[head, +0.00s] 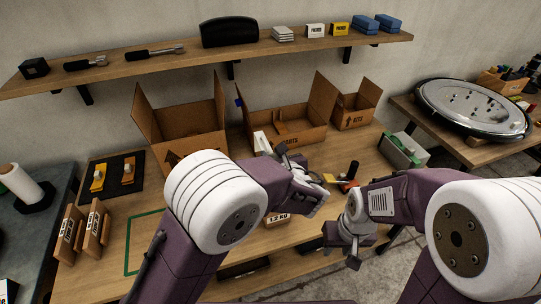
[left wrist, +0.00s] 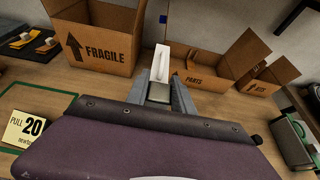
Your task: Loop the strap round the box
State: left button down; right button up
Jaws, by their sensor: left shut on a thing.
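My left gripper (head: 284,154) is shut on a narrow white piece (head: 262,143), held upright above the workbench. In the left wrist view the white piece (left wrist: 161,62) stands between the two grey fingers (left wrist: 160,88). I cannot tell whether it is part of the strap; no strap is clearly visible. A small cardboard box with a weight label (head: 277,219) is partly hidden behind my left arm. Open cardboard boxes stand behind: one marked FRAGILE (left wrist: 97,55), one marked PARTS (head: 290,128) and a smaller one (head: 353,112). My right gripper (head: 352,262) hangs at the bench front; its fingers are unclear.
A green-outlined area (head: 146,238) lies on the bench's left part, with a PULL 20 card (left wrist: 28,128) seen in the wrist view. A shelf (head: 130,66) runs above the boxes. A round metal tray (head: 474,105) is far right.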

pick_arm(q)
jog(key=shift+d+f, duration=0.15)
jog(key=shift+d, duration=0.05)
jog(key=shift+w+f+b, duration=0.1)
jog(key=shift+f+b, duration=0.1)
jog(key=shift+b, duration=0.1)
jog(key=shift+f+b, duration=0.5)
jog(key=shift+f, duration=0.1)
notch_tip(320, 180, down, 12)
jog(key=b, duration=1)
jog(key=shift+f, duration=0.25)
jog(key=c, duration=1)
grip_release()
